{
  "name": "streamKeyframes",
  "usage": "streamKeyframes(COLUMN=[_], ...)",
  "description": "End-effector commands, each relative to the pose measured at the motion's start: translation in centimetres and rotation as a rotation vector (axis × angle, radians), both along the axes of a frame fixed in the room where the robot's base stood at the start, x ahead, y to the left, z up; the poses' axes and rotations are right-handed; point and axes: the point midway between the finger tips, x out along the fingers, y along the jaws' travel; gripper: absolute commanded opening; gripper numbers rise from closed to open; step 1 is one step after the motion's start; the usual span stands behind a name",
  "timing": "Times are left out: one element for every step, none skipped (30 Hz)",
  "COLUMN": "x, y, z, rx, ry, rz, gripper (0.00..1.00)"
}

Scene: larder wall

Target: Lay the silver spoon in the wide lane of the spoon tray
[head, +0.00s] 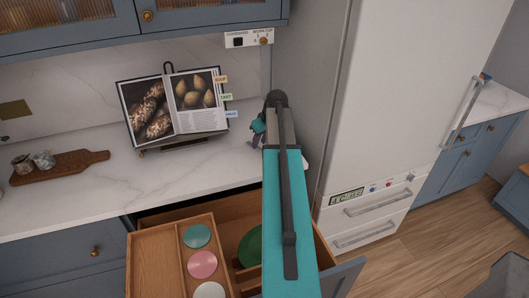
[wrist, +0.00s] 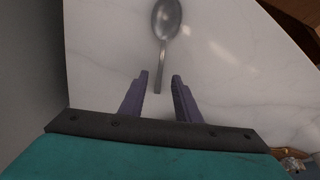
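The silver spoon (wrist: 166,20) lies on the white marble worktop in the wrist view, bowl away from me and handle pointing towards my gripper. My gripper (wrist: 160,77) is open, with its two purple fingers apart on either side of the handle's end. I cannot tell how high the fingers are above the worktop. In the head view my gripper (head: 257,135) is at the worktop's right end, and the spoon does not show there. A wooden tray (head: 153,264) with a bare wide lane on the left sits in the open drawer; it looks like the spoon tray.
The tray's narrower lane holds teal (head: 197,236), pink (head: 202,264) and white discs. A green round thing (head: 250,246) is partly hidden by my arm. A cookbook on a stand (head: 175,108) and a board with jars (head: 60,166) stand on the worktop. A fridge (head: 400,90) is at right.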

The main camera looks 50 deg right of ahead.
Motion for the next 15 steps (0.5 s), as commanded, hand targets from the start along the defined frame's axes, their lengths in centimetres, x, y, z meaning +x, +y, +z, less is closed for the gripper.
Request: streamKeyframes(x=[0.2,0.3,0.5,0.5,0.6,0.7,0.8,0.8,0.9,0.9,0.9,0.9,0.9,0.9,0.9], y=[0.0,0.0,-0.1,-0.1,-0.1,-0.1,-0.1,-0.2,-0.2,-0.2,-0.2,-0.2,-0.2,-0.2,-0.2], z=[-0.2,-0.5,-0.8,-1.1,-1.3,-1.6,-1.8,-1.9,-2.1,-2.1,-2.2,-2.3,-2.3,-2.3,-2.3], rx=[0.001,0.001,0.001,0.001,0.001,0.001,0.000,0.000,0.000,0.000,0.000,-0.001,-0.001,-0.001,-0.001], ry=[0.001,0.001,0.001,0.001,0.001,0.001,0.000,0.000,0.000,0.000,0.000,0.000,0.000,-0.001,-0.001], rz=[0.000,0.000,0.000,0.000,0.000,0.000,0.000,0.000,-0.001,-0.001,-0.001,-0.001,-0.001,-0.001,-0.001], gripper=[0.30,0.30,0.30,0.30,0.30,0.30,0.30,0.30,0.30,0.30,0.30,0.30,0.30,0.30,0.30])
